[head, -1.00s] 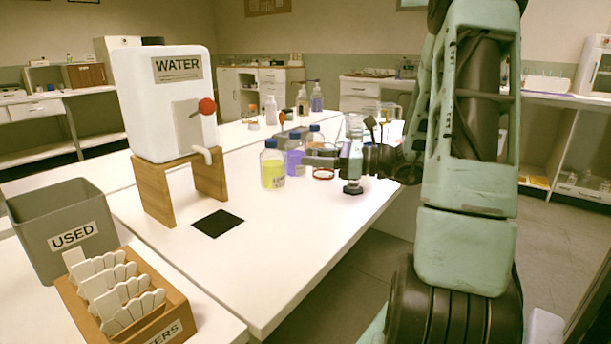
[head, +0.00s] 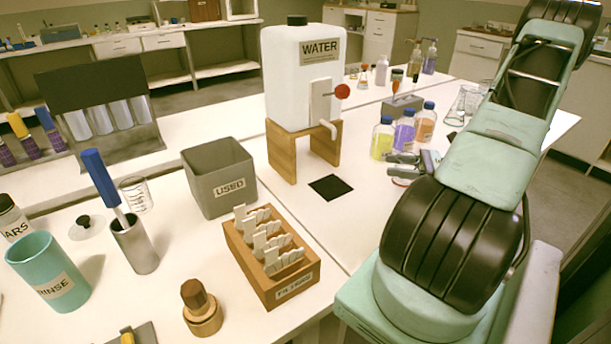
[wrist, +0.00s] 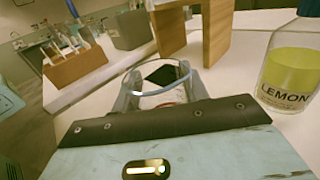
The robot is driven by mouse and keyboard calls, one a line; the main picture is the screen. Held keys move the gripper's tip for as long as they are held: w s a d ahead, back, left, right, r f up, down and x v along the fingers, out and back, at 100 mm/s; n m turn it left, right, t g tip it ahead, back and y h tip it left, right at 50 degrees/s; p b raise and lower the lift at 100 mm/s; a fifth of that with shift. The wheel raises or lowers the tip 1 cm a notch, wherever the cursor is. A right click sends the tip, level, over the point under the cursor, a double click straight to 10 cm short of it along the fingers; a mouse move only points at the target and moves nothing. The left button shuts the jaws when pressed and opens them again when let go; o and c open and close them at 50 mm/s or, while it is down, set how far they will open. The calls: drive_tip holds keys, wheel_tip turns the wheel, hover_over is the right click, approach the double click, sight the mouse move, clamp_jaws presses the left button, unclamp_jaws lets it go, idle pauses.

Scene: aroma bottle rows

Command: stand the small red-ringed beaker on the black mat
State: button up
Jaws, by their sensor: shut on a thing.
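The black mat (head: 331,187) lies bare on the white bench, in front of the water tank's wooden stand. It also shows in the wrist view (wrist: 163,74), seen through the clear beaker. My gripper (head: 393,165) is right of the mat, in front of the yellow bottle. It is shut on the small red-ringed beaker (wrist: 160,92), whose clear round rim shows between the fingers in the wrist view. In the head view a bit of its red ring (head: 401,181) shows just below the fingers; the rest is mostly hidden. Whether its base touches the bench is unclear.
The yellow lemon bottle (head: 382,138), purple bottle (head: 404,132) and orange bottle (head: 426,122) stand close behind my gripper. The water tank (head: 300,75) on its stand (head: 281,152) is behind the mat. The used bin (head: 218,178) and filters box (head: 270,285) are left. Bench between gripper and mat is clear.

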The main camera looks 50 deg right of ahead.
drive_tip(key=x, duration=1.7)
drive_tip(key=shift+s+a, duration=0.15)
drive_tip(key=shift+w+a+f, duration=0.15)
drive_tip(key=shift+w+f, duration=0.1)
drive_tip(key=shift+f, duration=0.65)
drive_tip(key=shift+w+a+f, duration=0.15)
drive_tip(key=shift+w+f, duration=0.05)
drive_tip(key=shift+f, duration=0.7)
drive_tip(key=shift+f, duration=0.1)
drive_tip(key=o, duration=1)
drive_tip(key=v, duration=1.2)
drive_tip(key=shift+d, duration=0.15)
